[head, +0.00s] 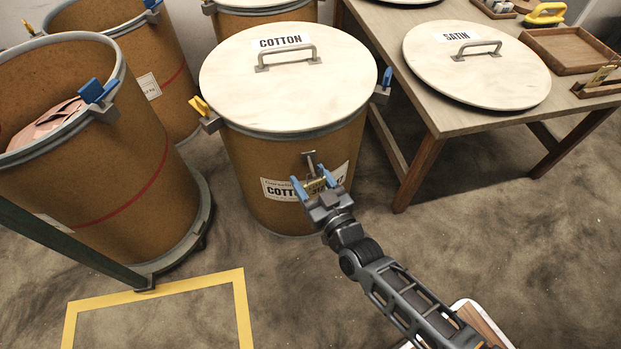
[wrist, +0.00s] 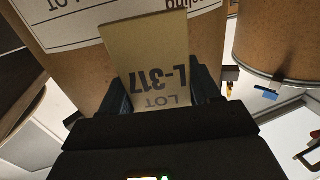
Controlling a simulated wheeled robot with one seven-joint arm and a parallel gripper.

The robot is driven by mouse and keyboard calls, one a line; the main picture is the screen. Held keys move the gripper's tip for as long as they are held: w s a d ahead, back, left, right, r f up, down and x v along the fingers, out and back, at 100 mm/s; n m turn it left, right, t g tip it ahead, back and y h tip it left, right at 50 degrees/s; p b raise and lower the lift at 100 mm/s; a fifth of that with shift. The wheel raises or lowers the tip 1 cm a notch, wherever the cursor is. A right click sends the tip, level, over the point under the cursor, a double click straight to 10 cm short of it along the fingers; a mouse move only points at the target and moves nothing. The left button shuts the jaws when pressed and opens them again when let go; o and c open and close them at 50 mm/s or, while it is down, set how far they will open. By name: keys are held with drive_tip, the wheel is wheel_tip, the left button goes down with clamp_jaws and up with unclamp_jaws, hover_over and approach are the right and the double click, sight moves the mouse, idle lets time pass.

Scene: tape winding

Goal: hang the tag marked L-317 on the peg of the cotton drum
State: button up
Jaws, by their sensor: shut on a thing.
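The cotton drum (head: 245,160) is a brown drum under a pale round lid (head: 235,80) marked COTTON. A short metal peg (head: 309,157) stands out from its front, by the white COTTON label (head: 280,190). My gripper (head: 314,184) is in front of the drum, just below the peg in the picture. It is shut on a tan tag (wrist: 148,55), which reads LOT L-317 upside down in the wrist view, between the dark fingers (wrist: 160,88). In the head view the tag is mostly hidden by the blue fingertips. I cannot tell whether it touches the peg.
An open drum (head: 80,180) stands at the left, with more drums behind. A wooden table (head: 455,115) at the right holds the SATIN lid (head: 490,75) and a wooden tray (head: 565,50). A yellow floor outline (head: 155,289) lies at the front left.

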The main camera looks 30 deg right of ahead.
drive_tip(key=shift+w, duration=0.2)
drive_tip(key=o, duration=1.1)
drive_tip(key=shift+d+r, duration=0.1)
drive_tip(key=shift+r, duration=0.05)
drive_tip(key=s, duration=0.2)
drive_tip(key=s+p, duration=0.1)
drive_tip(key=s, duration=0.2)
drive_tip(key=s+a+p, duration=0.1)
drive_tip(key=s, duration=0.2)
drive_tip(key=shift+s, duration=0.1)
